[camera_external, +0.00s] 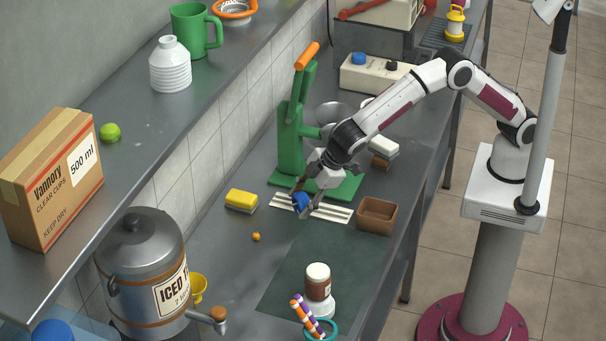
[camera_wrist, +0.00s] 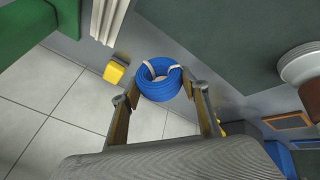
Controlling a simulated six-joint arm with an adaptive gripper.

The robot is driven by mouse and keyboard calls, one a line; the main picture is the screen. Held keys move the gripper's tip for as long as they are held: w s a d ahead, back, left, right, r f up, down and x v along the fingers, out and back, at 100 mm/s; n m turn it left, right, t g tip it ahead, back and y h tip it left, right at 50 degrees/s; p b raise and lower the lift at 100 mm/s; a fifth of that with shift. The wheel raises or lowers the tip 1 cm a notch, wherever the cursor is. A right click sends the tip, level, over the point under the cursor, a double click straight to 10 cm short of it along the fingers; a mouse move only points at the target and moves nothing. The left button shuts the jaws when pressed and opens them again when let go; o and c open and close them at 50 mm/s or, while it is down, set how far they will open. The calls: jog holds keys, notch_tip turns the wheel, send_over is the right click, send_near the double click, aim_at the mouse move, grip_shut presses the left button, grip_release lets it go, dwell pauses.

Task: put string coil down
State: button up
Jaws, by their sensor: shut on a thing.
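The string coil (camera_wrist: 160,82) is a blue ring with pale ties. In the wrist view it sits between the two fingertips of my gripper (camera_wrist: 160,96), which is shut on it. In the external view the blue coil (camera_external: 300,201) shows small at my gripper (camera_external: 302,203), above the white slotted strip (camera_external: 322,209) in front of the green press. My fingers partly cover the coil there. I cannot tell how high it is above the counter.
The green press (camera_external: 292,140) stands behind my gripper. A yellow sponge (camera_external: 241,199) lies left, a brown tray (camera_external: 376,215) right. A dark mat (camera_external: 290,270) with a brown jar (camera_external: 318,282) is in front. A metal iced tea urn (camera_external: 140,262) stands front left.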

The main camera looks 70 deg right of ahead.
jog(key=shift+a, duration=0.5)
jog(key=shift+f, duration=0.1)
jog(key=shift+f, duration=3)
jog(key=shift+f, duration=1.85)
jog(key=shift+f, duration=0.1)
jog(key=o, duration=1.1)
